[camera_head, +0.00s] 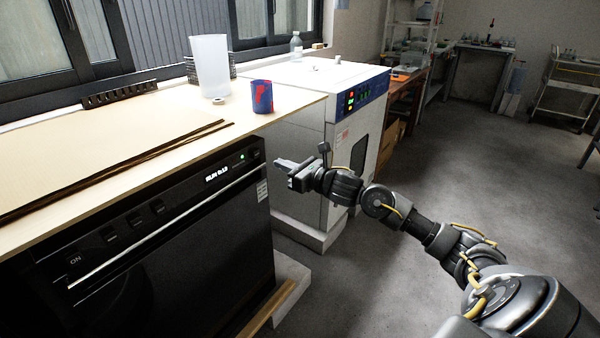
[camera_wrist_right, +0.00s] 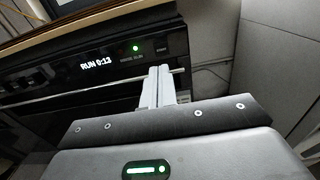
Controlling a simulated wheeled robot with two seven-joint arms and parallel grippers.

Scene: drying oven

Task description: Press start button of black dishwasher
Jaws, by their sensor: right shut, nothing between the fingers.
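The black dishwasher (camera_head: 190,275) stands under the wooden counter on the left in the head view. Its display (camera_head: 217,172) is lit and, in the wrist view (camera_wrist_right: 98,64), reads RUN 0:13. A green light (camera_wrist_right: 136,48) glows to the right of the display. A small labelled square that looks like a button (camera_wrist_right: 162,45) is at the panel's right end; its lettering is too small to read surely. My right gripper (camera_head: 279,163) is shut and empty, just right of the panel's right end. In the wrist view its fingertips (camera_wrist_right: 158,71) appear just below that square; contact cannot be told.
The counter (camera_head: 150,125) overhangs the panel and carries a tall translucent cup (camera_head: 210,68) and a red-blue cup (camera_head: 262,97). A white oven (camera_head: 310,100) stands just beyond my gripper. Open floor (camera_head: 470,180) lies to the right.

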